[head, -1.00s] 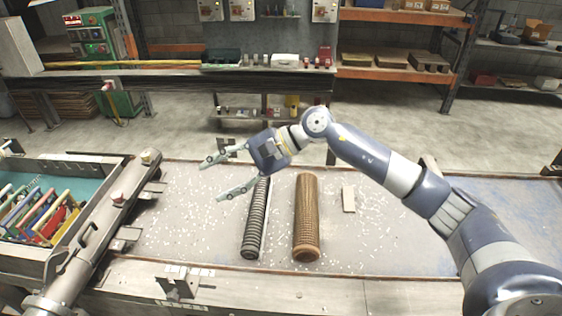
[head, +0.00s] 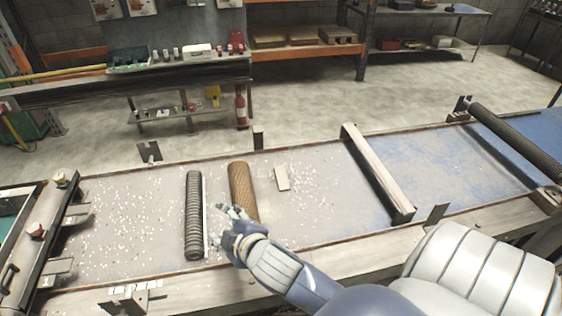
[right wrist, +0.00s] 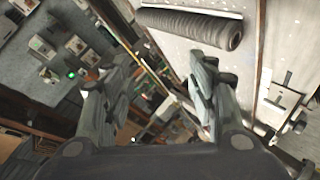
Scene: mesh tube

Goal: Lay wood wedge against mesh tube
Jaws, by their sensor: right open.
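The mesh tube (head: 243,192) is a brown cylinder lying lengthwise on the pale bench surface in the head view. The wood wedge (head: 281,178) is a small light-tan piece lying flat just right of the tube, with a narrow gap between them. My right gripper (head: 228,222) is in front of the tube's near end in the head view and hides part of it. It is open and empty. In the right wrist view its two fingers (right wrist: 158,95) are spread apart with nothing between them. My left gripper is not in view.
A grey ribbed tube (head: 194,215) lies left of the mesh tube; a dark ribbed cylinder (right wrist: 190,27) shows in the right wrist view. A crossbar (head: 378,175) spans the bench to the right. White bits are scattered on the surface. Room right of the wedge is clear.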

